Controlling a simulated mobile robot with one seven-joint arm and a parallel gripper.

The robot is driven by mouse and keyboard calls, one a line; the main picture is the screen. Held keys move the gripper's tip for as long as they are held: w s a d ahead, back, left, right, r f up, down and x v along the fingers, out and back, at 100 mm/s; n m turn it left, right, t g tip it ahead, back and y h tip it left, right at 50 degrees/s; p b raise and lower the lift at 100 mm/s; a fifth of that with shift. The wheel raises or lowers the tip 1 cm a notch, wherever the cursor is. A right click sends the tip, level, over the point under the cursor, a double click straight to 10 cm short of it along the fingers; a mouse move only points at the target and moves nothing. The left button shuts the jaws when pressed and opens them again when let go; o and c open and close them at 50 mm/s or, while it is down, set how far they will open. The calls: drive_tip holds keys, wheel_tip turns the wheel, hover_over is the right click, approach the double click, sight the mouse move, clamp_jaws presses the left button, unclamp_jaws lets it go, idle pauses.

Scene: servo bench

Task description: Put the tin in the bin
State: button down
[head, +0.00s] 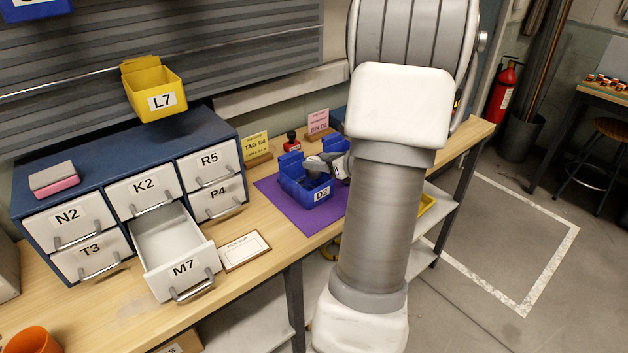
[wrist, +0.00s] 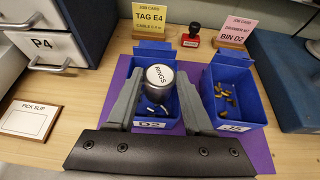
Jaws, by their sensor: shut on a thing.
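The tin (wrist: 160,75) is a silver cylinder with a white lid marked RINGS. My gripper (wrist: 159,88) is shut on it, with one grey finger on each side. In the wrist view the tin overlaps the blue bin D2 (wrist: 157,125), which holds a few small white and dark pieces. I cannot tell how far the tin is above the bin floor. In the head view my gripper (head: 326,163) is over bin D2 (head: 320,196), and my arm hides part of the area. A second blue bin, J5 (wrist: 236,127), stands to the right with small brass-coloured parts in it.
Both bins stand on a purple mat (head: 273,187). Cards TAG E4 (wrist: 152,23) and BIN O2 (wrist: 237,30) and a red stamp (wrist: 192,38) stand behind. Drawer M7 (head: 182,268) is pulled open and empty. A pick slip (head: 245,250) lies left of the mat.

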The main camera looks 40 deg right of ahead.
sight(315, 178)
drive_tip(key=shift+w+a+f, duration=0.45)
drive_tip(key=shift+f+b, duration=0.45)
drive_tip(key=shift+f, duration=1.45)
drive_tip(key=shift+f, duration=0.2)
drive_tip(key=c, duration=0.6)
unclamp_jaws()
